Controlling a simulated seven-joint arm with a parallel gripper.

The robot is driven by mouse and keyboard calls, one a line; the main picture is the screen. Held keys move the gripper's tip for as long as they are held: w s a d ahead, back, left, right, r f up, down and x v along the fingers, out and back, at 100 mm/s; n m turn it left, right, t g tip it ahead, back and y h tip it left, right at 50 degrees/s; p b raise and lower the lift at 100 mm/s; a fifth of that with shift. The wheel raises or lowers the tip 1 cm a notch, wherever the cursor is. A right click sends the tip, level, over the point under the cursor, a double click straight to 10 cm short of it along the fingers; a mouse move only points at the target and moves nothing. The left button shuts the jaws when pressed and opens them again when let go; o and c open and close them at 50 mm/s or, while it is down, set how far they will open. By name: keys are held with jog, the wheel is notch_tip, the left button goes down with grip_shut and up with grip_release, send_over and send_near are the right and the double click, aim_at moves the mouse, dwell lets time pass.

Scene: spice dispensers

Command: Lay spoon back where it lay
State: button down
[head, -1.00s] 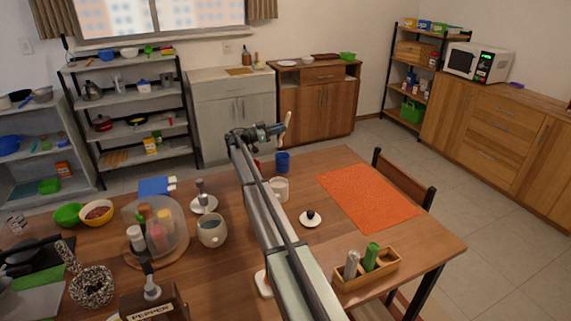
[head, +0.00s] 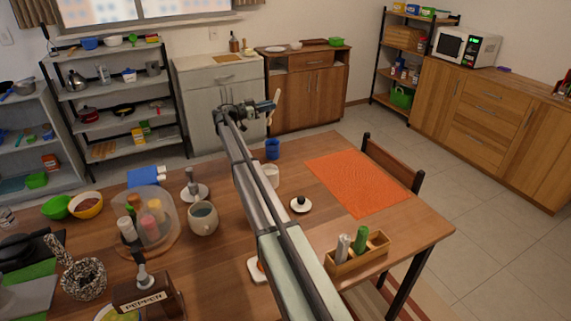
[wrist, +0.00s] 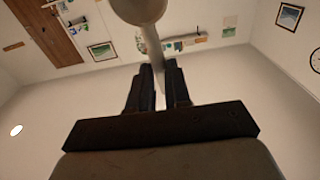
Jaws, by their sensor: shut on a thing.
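A pale spoon is held in my gripper (head: 268,106), well above the far side of the table, its light end (head: 274,104) pointing up in the head view. In the wrist view the bowl of the spoon (wrist: 138,9) is at the top edge. Its handle (wrist: 152,42) runs down between the two dark fingers of my gripper (wrist: 158,72), which are shut on it. I cannot tell from the frames where on the wooden table (head: 225,262) the spoon lay before.
A blue cup (head: 272,149) and a white mug (head: 270,173), partly behind my arm, stand below the gripper. A white lid with a black knob (head: 300,205), an orange mat (head: 358,183) and a wooden caddy (head: 372,250) are right. Jars and bowls crowd the left.

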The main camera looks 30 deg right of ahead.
jog(key=s+d+r+m+g+y, duration=0.1)
jog(key=s+d+r+y, duration=0.1)
jog(key=s+d, duration=0.3)
jog(key=s+d+r+m+g+y, duration=0.1)
jog(key=s+d+y, duration=0.15)
jog(key=d, duration=0.45)
jog(key=s+d+f+y, duration=0.1)
jog(key=s+d+f, duration=0.15)
jog(key=s, duration=0.35)
jog(key=s+d+f+y, duration=0.2)
jog(key=s+d, duration=0.1)
jog(key=s, duration=0.2)
jog(key=s+a+f+n+t+y, duration=0.1)
jog(key=a+f+n+t+y, duration=0.45)
jog(key=a+f, duration=0.7)
jog(key=shift+n+g+y, duration=0.55)
jog(key=shift+g+y, duration=0.15)
jog(key=shift+g, duration=0.15)
jog(key=shift+a+f, duration=0.2)
jog(key=shift+f, duration=4.05)
